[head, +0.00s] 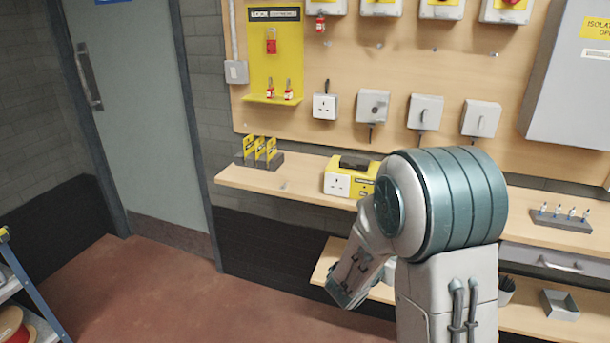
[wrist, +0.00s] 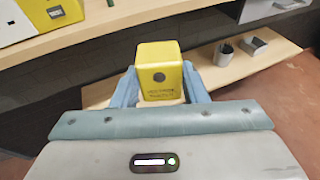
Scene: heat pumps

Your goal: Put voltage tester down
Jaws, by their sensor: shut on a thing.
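In the wrist view, my gripper (wrist: 160,92) is shut on a yellow block-shaped device (wrist: 159,57), which I take to be the voltage tester. It has a dark round spot and small print on its face, and a blue-grey finger lies on each side of it. The held device is in front of the shelves, clear of the upper wooden shelf (wrist: 90,28). In the head view my arm hides the gripper and the device.
A yellow and white socket unit (head: 345,180) and a rack of yellow cards (head: 259,152) stand on the upper shelf (head: 225,177). A lower shelf (head: 535,318) holds an open grey tray (head: 559,304) and a dark cup (head: 505,290).

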